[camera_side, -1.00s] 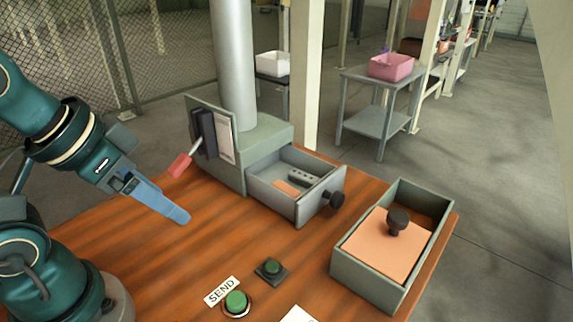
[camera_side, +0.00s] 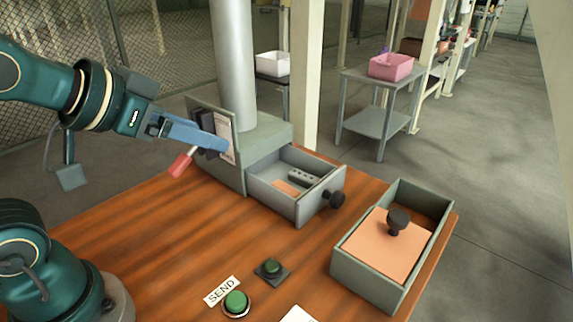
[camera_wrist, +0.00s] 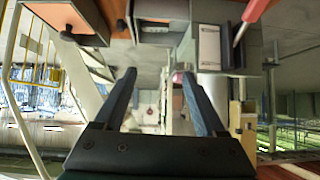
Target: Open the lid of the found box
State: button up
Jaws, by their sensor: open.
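A grey-green box (camera_side: 364,270) stands at the right of the wooden table in the side view. Its salmon lid (camera_side: 378,250) with a black knob (camera_side: 398,221) covers the near part, and the far end of the box shows open. My gripper (camera_side: 222,143) is at the left, raised in front of the panel with the red-handled lever, well away from the box. In the wrist view my gripper (camera_wrist: 158,72) shows two blue fingers spread apart with nothing held between them.
A grey drawer (camera_side: 272,191) with a black knob stands pulled out of the green-grey station and holds small items. A red lever handle (camera_side: 180,165) sticks out below my gripper. Green buttons (camera_side: 236,302) and a SEND label (camera_side: 221,290) are on the front of the table.

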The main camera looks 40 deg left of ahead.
jog(key=w+d+r+m+t+h, duration=0.25)
jog(key=w+r+t, duration=0.35)
jog(key=w, duration=0.4)
jog(key=m+g+h, duration=0.4)
jog(key=m+h, duration=0.3)
jog(key=h, duration=0.4)
send_over(387, 221)
jog(key=a, duration=0.1)
jog(key=shift+n, duration=0.25)
jog(key=f, duration=0.9)
jog(key=s+f, duration=0.1)
jog(key=f, duration=0.3)
jog(key=shift+f, duration=0.3)
notch_tip(387, 221, down, 7)
jog(key=shift+f, duration=0.1)
jog(key=shift+x, duration=1)
jog(key=shift+w+d+r, duration=0.2)
jog(key=shift+w+d, duration=0.2)
grip_shut()
